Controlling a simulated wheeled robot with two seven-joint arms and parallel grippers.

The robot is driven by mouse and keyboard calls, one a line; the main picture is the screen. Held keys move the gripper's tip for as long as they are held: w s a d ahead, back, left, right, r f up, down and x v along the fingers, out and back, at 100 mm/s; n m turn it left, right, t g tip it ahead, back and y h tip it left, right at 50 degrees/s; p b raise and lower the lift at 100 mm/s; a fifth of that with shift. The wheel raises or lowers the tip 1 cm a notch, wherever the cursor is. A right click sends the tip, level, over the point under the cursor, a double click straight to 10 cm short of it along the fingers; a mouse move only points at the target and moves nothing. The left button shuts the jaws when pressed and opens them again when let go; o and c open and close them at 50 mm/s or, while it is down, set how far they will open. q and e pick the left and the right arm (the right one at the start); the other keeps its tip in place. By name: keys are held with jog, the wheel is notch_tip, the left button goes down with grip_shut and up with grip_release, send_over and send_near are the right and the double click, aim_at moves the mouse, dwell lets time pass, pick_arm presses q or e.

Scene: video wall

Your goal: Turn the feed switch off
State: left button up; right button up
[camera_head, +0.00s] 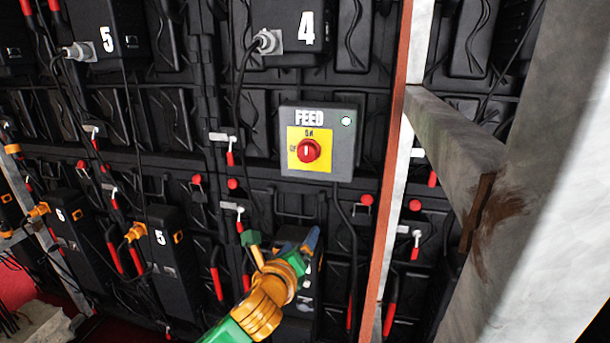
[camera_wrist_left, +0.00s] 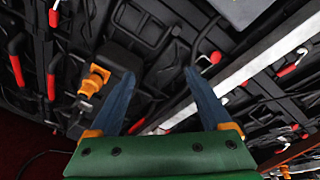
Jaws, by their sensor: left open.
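The feed switch is a grey box (camera_head: 344,118) labelled FEED on the black panel wall in the head view. It has a yellow plate (camera_head: 321,172) with a red round knob (camera_head: 308,151) marked ON at the top and OF at the left. The white mark on the knob stands upright, toward ON. A small light at the box's upper right looks pale green-white. My left gripper (camera_head: 283,240) is below the box, apart from it. In the left wrist view its two blue fingers (camera_wrist_left: 159,98) are spread with nothing between them. My right gripper is in neither view.
A red-edged white post (camera_head: 390,200) stands just right of the box, with a grey beam (camera_head: 450,130) joining it. Black units with cables hang above and at lower left, including one numbered 4 (camera_head: 290,25). Red handles stick out from the wall around my gripper.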

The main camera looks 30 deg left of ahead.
aim_at(306, 153)
pick_arm(q)
notch_tip(306, 153, up, 17)
jog(key=m+t+p, duration=0.2)
jog(key=m+p, duration=0.2)
jog(key=m, duration=0.1)
jog(key=shift+y, duration=0.4)
jog(key=x, duration=0.8)
jog(key=shift+s+a+f+p, duration=0.2)
jog(key=shift+a+p, duration=0.1)
jog(key=shift+p, duration=0.1)
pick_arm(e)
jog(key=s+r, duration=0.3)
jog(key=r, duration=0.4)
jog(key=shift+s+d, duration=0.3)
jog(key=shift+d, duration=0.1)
pick_arm(q)
grip_shut()
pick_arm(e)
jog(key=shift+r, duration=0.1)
